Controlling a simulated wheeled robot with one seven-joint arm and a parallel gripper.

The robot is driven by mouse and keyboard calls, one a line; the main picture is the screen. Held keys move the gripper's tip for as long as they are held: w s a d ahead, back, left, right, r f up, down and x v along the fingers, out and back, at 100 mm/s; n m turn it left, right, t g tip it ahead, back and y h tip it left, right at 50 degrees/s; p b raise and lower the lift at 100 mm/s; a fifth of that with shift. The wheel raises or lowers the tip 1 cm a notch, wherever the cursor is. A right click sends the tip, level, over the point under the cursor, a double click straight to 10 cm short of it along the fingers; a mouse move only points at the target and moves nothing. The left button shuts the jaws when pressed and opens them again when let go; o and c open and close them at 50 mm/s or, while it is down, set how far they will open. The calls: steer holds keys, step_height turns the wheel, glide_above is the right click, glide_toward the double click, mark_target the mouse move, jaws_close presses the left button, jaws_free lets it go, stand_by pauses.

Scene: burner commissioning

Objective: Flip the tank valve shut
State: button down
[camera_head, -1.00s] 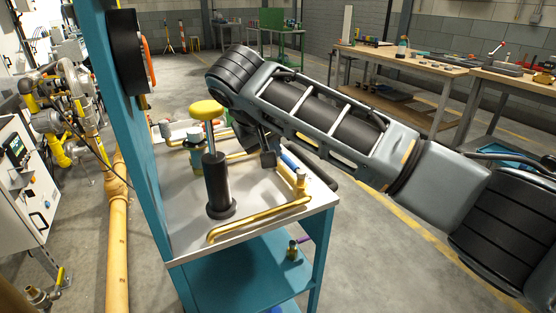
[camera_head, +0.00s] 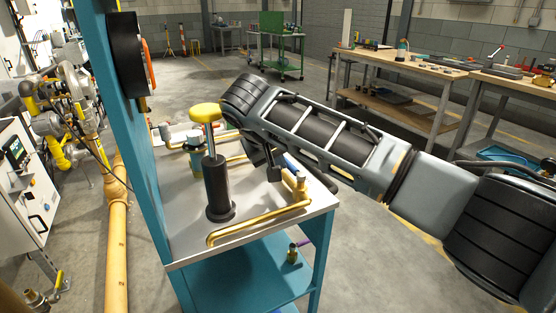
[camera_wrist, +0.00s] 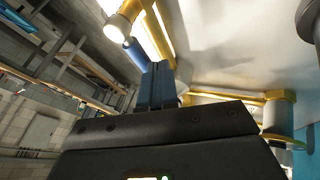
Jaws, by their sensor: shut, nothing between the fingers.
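A blue lever (camera_head: 293,164), likely the tank valve's handle, shows beside the brass pipe end at the right edge of the bench top. My arm hides part of it. In the wrist view the blue lever (camera_wrist: 136,52) lies just beyond my fingertips, beside a brightly lit pipe end (camera_wrist: 118,25). My gripper (camera_wrist: 158,68) is shut and empty, its fingers together and pointing at the lever. I cannot tell whether they touch it. In the head view my gripper (camera_head: 273,173) is low over the bench top, left of the lever, and mostly hidden by my wrist.
A black cylinder with a yellow knob (camera_head: 205,112) stands left of my gripper. A brass pipe (camera_head: 255,226) runs along the front of the metal bench top (camera_head: 185,235). A blue upright panel (camera_head: 131,130) bounds the left. Wooden workbenches (camera_head: 425,62) stand farther back right.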

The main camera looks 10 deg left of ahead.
steer(key=shift+w+m+p, duration=0.2)
steer(key=shift+m+p, duration=0.2)
steer(key=shift+w+d+h, duration=0.1)
steer(key=shift+d+h, duration=0.05)
steer(key=shift+h, duration=0.15)
steer(key=shift+w+d+p, duration=0.4)
steer(key=shift+w+p, duration=0.15)
steer(key=shift+p, duration=0.7)
steer(key=m, duration=0.1)
steer(key=w+d+m+g+h, duration=0.1)
steer(key=m, duration=0.1)
steer(key=shift+d+h+p, duration=0.15)
steer(key=shift+h+p, duration=0.15)
steer(key=shift+p, duration=0.1)
steer(key=shift+w+d+m+p, duration=0.2)
steer(key=shift+d+p, duration=0.2)
steer(key=shift+d, duration=0.2)
steer(key=shift+w+d+m+p, duration=0.1)
steer(key=shift+w+d+p, duration=0.1)
steer(key=shift+d+p, duration=0.3)
steer(key=shift+d+m+g+h, duration=0.3)
steer(key=shift+d+m+g, duration=0.1)
steer(key=shift+m, duration=0.3)
steer(key=shift+s+d+p, duration=0.2)
steer(key=shift+d+p, duration=0.9)
steer(key=shift+d, duration=0.1)
